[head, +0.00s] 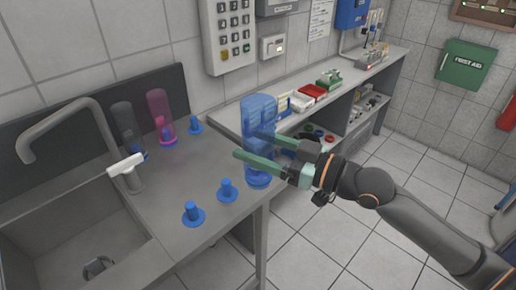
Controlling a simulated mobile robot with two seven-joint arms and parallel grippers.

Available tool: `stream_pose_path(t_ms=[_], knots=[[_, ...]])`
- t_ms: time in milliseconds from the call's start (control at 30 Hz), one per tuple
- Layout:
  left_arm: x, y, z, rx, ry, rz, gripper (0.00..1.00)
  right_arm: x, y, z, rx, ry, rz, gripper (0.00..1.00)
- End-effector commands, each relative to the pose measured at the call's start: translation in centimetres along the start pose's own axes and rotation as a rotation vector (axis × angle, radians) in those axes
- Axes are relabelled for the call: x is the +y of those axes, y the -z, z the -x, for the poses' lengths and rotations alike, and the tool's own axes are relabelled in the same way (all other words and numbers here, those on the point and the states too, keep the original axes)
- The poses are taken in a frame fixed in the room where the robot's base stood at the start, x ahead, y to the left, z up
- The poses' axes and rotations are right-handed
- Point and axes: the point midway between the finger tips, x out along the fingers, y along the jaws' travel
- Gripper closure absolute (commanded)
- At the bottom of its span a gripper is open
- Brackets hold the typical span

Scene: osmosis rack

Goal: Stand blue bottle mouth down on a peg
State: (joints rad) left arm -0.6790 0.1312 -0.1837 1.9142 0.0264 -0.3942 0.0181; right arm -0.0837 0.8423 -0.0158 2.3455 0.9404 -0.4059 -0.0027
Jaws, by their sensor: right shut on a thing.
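The clear blue bottle (259,112) is upright at the right end of the sink counter. My right gripper (246,147) is shut around its middle, with pale green fingers on either side. The bottle's lower end is at counter height, in line with two bare blue pegs, a nearer one (193,214) and a farther one (227,189). I cannot tell whether a peg is inside it or whether it touches the counter. Another bare blue peg (195,125) stands at the back. My left gripper is out of view.
A pink bottle (158,112) and a grey clear bottle (124,122) stand on back pegs. The sink (75,240) and its tap (70,108) are at left. A shelf bench with a red tray (312,92) runs behind the blue bottle.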

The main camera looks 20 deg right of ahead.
Motion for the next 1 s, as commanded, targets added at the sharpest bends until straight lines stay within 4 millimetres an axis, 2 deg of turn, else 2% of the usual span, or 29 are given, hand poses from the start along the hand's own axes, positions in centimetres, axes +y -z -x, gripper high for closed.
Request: stream_pose_path(t_ms=[167, 1000], knots=[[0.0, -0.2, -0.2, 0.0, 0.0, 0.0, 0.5, 0.3, -0.4, -0.9, 0.002, -0.001, -0.003, 0.8], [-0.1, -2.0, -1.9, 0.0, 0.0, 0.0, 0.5, 2.1, -3.4, -7.7, 0.001, 0.0, -0.004, 0.8]])
